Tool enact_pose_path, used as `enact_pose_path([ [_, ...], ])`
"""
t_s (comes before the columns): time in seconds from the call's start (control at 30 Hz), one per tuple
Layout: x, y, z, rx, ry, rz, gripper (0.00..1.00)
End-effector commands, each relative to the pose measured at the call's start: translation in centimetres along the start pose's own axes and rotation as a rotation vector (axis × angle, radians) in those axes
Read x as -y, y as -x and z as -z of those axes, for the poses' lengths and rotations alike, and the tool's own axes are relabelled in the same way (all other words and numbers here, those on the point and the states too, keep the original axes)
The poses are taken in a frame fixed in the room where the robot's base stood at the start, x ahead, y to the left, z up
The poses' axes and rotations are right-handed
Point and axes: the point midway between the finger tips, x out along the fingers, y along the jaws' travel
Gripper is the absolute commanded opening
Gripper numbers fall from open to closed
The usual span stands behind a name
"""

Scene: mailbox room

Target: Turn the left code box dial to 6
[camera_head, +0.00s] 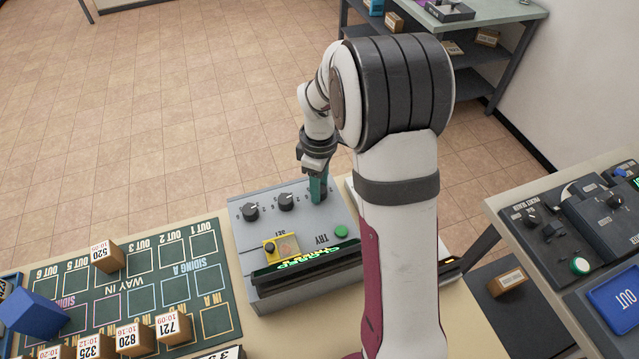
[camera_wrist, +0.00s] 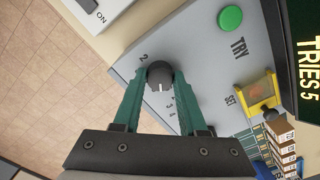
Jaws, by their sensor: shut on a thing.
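The grey code box (camera_head: 262,292) stands on the table, its lettering upside down in the head view. Three black dials run along its far edge: one at the left (camera_head: 250,211), a middle one (camera_head: 286,201) and one at the picture's right (camera_head: 318,196), partly hidden by my fingers. My gripper (camera_head: 318,186) points down and is shut on that picture-right dial. In the wrist view its green fingers (camera_wrist: 160,92) press both sides of the dial (camera_wrist: 160,72). The dial's white mark points toward the bottom of that view. A 2 and small, partly hidden numbers surround it.
A green TRY button (camera_head: 341,231), a yellow SET part (camera_head: 281,247) and a green-lit display sit on the box; the wrist view reads "TRIES 5" there. A green siding board (camera_head: 228,287) with numbered blocks lies left. Another panel table (camera_head: 507,207) stands right.

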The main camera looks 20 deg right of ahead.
Motion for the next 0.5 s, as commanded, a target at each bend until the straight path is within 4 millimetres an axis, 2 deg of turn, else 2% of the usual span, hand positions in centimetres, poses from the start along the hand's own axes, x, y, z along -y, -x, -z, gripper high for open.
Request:
enact_pose_path([
  [0.2, -0.02, 0.08, 0.02, -0.001, 0.145, -0.001, 0.00],
  [0.5, -0.02, 0.08, 0.02, -0.001, 0.264, -0.001, 0.00],
])
